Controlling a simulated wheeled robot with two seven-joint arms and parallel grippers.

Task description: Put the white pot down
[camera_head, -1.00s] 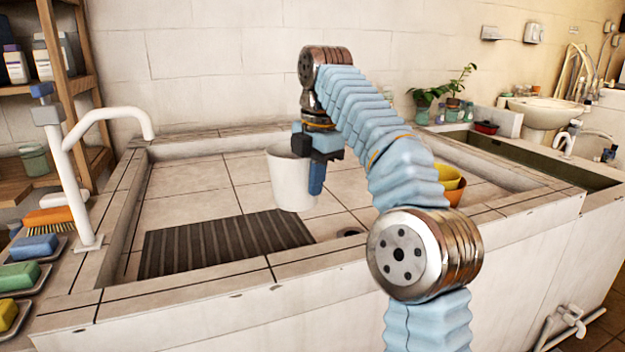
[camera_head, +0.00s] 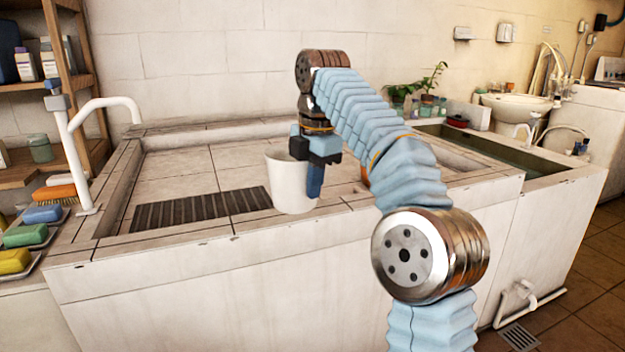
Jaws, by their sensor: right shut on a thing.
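The white pot (camera_head: 288,187) is upright in my right gripper (camera_head: 312,170). The gripper is shut on the pot's right side, with one blue finger showing outside the wall. In the picture the pot's base overlaps the basin's front rim (camera_head: 215,232); whether it touches anything I cannot tell. The dark ribbed mat (camera_head: 185,209) lies on the tiled basin floor, left of the pot. My left gripper is not in view.
A white tap (camera_head: 75,150) stands at the basin's left, beside colored soaps (camera_head: 25,235). An orange pot (camera_head: 364,176) is mostly hidden behind my right arm. Bare tiles (camera_head: 180,175) lie behind the mat. Potted plants (camera_head: 420,95) stand at the back right.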

